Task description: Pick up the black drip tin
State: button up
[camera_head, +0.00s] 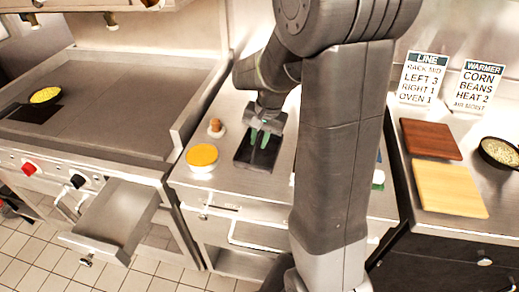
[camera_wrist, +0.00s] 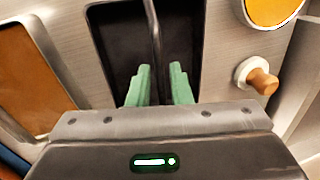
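The black drip tin (camera_head: 242,158) lies on the steel counter in the head view, left of my arm. In the wrist view the dark tin (camera_wrist: 112,40) fills the top middle, with a thin grey bar (camera_wrist: 156,40) running along its middle. My gripper (camera_head: 260,138) points down over the tin, its green fingers apart. In the wrist view the open gripper (camera_wrist: 160,85) has one finger on each side of the bar's line. I see no clear contact, and the fingers' height above the tin is hard to tell. My gripper's body hides the tin's near part.
A round tub with orange contents (camera_head: 202,155) and a small wooden-knobbed object (camera_head: 215,127) stand left of the tin. An open drawer (camera_head: 118,212) juts out below the griddle (camera_head: 105,100). Brown (camera_head: 430,138) and yellow (camera_head: 450,187) boards lie on the right counter.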

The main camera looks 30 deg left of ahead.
jog(key=shift+a+f, duration=0.2)
jog(key=shift+f, duration=1)
grip_shut()
jog(key=shift+r, duration=0.15)
